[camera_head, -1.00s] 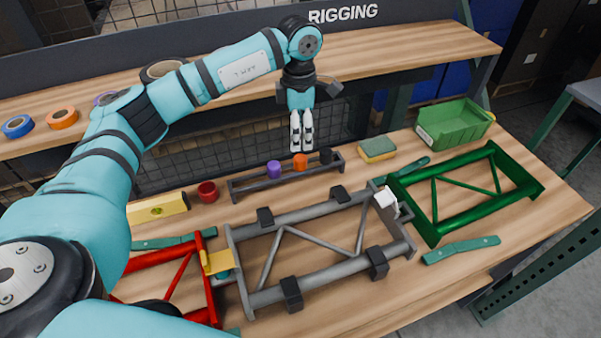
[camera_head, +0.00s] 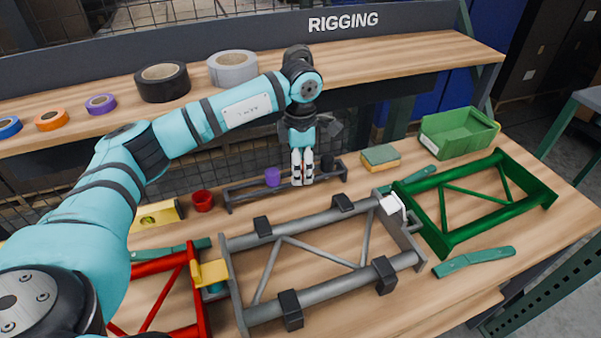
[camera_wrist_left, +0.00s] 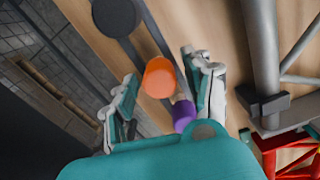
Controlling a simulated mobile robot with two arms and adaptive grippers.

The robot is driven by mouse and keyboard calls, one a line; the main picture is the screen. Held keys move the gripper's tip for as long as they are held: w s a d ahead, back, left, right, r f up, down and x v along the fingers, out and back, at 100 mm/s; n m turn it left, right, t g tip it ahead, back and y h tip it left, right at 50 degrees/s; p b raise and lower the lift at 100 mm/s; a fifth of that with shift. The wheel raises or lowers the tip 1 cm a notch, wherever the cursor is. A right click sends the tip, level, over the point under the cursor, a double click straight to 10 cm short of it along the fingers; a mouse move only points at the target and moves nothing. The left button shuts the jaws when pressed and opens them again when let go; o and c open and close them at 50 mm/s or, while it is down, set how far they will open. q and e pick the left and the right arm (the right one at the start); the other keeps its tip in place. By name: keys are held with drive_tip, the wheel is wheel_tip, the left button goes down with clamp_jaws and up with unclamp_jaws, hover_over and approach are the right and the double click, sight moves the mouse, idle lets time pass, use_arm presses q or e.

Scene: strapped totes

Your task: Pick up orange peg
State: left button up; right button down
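The orange peg (camera_wrist_left: 158,78) stands in a dark rack (camera_head: 245,193), between a purple peg (camera_head: 272,177) and a black peg (camera_head: 327,163). My left gripper (camera_head: 302,181) points down over the middle of the rack. In the left wrist view its two fingers are apart, with the orange peg between them and gaps showing on both sides. In the head view the fingers mostly hide the orange peg. The purple peg (camera_wrist_left: 183,113) and black peg (camera_wrist_left: 116,15) also show in the wrist view. My right gripper is not in view.
A grey frame (camera_head: 330,285) with black clamps lies in front of the rack, a green frame (camera_head: 460,235) at right. A red cup (camera_head: 203,201) stands left of the rack. A sponge (camera_head: 381,158) and green bin (camera_head: 458,135) stand right. A shelf with tape rolls runs behind.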

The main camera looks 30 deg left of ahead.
use_arm(q)
clamp_jaws()
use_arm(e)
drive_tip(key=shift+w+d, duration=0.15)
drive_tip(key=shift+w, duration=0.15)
use_arm(q)
drive_tip(key=shift+r, duration=0.15)
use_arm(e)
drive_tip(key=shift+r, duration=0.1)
